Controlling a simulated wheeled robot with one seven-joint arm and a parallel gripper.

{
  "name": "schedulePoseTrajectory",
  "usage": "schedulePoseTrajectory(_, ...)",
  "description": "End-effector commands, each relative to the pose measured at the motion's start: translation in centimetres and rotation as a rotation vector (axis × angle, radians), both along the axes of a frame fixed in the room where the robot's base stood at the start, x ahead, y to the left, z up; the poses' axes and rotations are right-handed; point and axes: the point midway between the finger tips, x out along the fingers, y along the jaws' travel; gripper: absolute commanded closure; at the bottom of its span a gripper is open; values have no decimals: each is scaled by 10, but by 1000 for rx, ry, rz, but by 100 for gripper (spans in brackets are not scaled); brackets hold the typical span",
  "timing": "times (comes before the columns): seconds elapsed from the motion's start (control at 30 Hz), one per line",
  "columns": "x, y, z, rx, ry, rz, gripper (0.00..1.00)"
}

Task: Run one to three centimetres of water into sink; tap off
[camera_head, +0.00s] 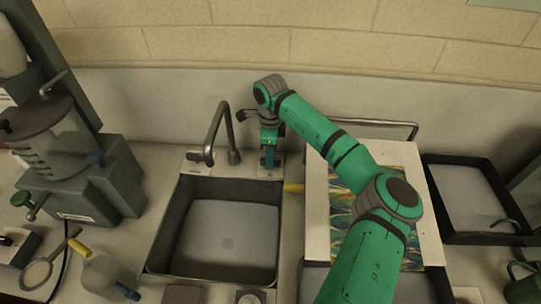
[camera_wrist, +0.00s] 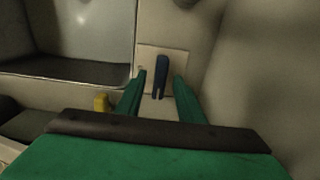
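The dark-rimmed sink (camera_head: 165,235) has a pale grey floor with a small darker square in it. I cannot tell whether any water lies in it. The grey tap spout (camera_head: 217,125) arches over its back edge, and no stream shows below it. My gripper (camera_head: 269,163) is at the back right corner of the sink, pointing down. In the wrist view my gripper (camera_wrist: 160,88) is open, with a green finger on each side of an upright blue lever (camera_wrist: 162,72) on a pale plate. Gaps show on both sides. The sink (camera_wrist: 70,66) appears at upper left there.
A yellow piece (camera_head: 293,188) lies right of the sink, also in the wrist view (camera_wrist: 101,103). A pale board with a marbled sheet (camera_head: 405,165) lies under my arm. A dark tray (camera_head: 470,197) is at right. A grey-green machine (camera_head: 85,185) stands left of the sink.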

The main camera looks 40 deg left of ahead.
Motion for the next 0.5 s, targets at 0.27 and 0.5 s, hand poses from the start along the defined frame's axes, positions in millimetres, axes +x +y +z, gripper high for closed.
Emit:
schedulePoseTrajectory(0.27, 0, 0, 0, 0, 0, 0, 94)
schedulePoseTrajectory(0.5, 0, 0, 1, -2, -1, -21, 100)
